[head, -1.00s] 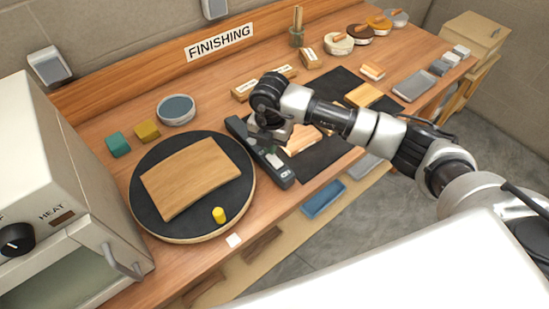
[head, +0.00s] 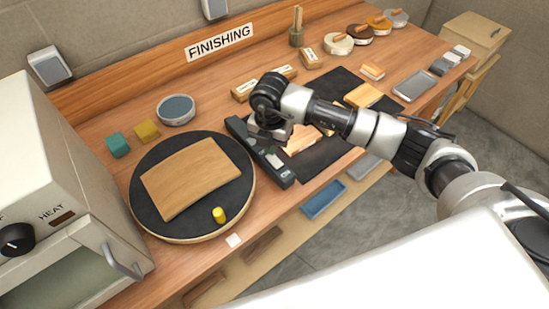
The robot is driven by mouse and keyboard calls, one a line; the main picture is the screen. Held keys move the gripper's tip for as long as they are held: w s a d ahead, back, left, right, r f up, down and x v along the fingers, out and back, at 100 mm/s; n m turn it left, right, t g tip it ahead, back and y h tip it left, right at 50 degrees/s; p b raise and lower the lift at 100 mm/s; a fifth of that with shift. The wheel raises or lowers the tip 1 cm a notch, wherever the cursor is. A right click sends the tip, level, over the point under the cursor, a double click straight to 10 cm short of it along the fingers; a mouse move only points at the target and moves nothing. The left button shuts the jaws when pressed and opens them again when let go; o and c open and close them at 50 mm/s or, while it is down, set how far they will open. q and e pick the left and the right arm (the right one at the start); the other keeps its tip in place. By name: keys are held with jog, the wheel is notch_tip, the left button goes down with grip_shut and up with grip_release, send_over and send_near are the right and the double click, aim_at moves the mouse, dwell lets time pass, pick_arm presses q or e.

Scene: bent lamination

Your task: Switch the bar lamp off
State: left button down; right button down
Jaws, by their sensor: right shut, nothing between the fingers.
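The bar lamp (head: 241,131) is a long dark bar lying on the bench, just right of the round black turntable. It has a small pale marking (head: 286,174) at its near end. My right gripper (head: 273,153) is shut and empty, pointing down over the near half of the lamp. My left gripper is not in view.
A curved wooden panel (head: 190,178) and a yellow knob (head: 219,215) are on the turntable (head: 152,222). A white oven (head: 40,170) stands at the left. Black mats with wood pieces lie beyond the lamp. Blocks and round tins line the back.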

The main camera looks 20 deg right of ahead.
jog(key=shift+f+b, duration=1.1)
jog(key=shift+f, duration=0.3)
dwell(0.8)
jog(key=shift+s+r, duration=0.1)
jog(key=shift+r, duration=0.05)
jog(key=shift+r+p, duration=0.8)
jog(key=shift+r, duration=0.1)
jog(key=shift+r+p, duration=1.6)
jog(key=shift+r, duration=0.95)
